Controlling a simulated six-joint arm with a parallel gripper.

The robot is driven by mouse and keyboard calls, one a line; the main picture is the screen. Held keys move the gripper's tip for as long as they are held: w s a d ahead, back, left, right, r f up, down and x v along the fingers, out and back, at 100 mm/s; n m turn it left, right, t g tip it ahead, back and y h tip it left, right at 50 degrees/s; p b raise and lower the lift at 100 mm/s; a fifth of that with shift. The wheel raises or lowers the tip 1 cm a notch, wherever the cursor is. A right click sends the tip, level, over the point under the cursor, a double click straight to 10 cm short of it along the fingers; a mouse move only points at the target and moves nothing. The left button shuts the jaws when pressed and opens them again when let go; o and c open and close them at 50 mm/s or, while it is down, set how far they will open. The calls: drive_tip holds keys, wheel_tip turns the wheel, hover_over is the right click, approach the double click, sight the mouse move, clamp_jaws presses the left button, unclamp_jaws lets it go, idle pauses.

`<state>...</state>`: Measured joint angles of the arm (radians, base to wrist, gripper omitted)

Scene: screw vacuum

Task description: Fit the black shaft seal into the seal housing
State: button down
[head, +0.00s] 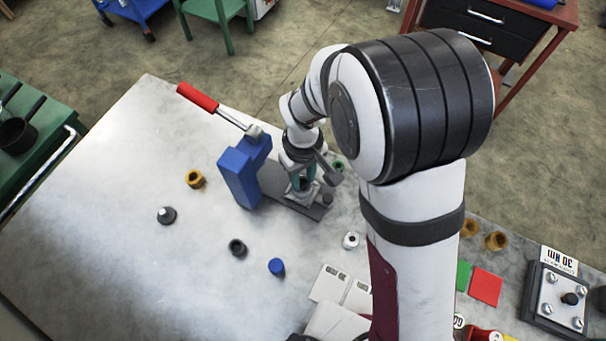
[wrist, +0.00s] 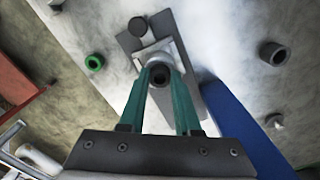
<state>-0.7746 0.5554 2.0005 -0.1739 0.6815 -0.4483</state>
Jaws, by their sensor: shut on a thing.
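My gripper (head: 303,186) points down over the dark base plate (head: 316,211) beside the blue press. In the wrist view its two teal fingers (wrist: 161,78) are shut on a small black ring with a hole, which looks like the shaft seal (wrist: 160,72). Right by the fingertips is a pale grey block (wrist: 150,54) on the base plate, which looks like the seal housing. The fingers hide part of the block. I cannot tell whether the seal touches the housing or is held just above it.
The blue press (head: 239,175) with its red-handled lever (head: 198,97) stands close on the left. A dark ring (head: 237,247), a blue cap (head: 276,266), a brass ring (head: 195,179) and a grey cone (head: 167,215) lie apart. A dark knob (wrist: 138,27) stands on the base plate.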

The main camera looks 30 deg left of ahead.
sight(303, 182)
drive_tip(key=c, duration=0.5)
unclamp_jaws()
drive_tip(key=shift+r, duration=0.15)
drive_tip(key=shift+r, duration=2.9)
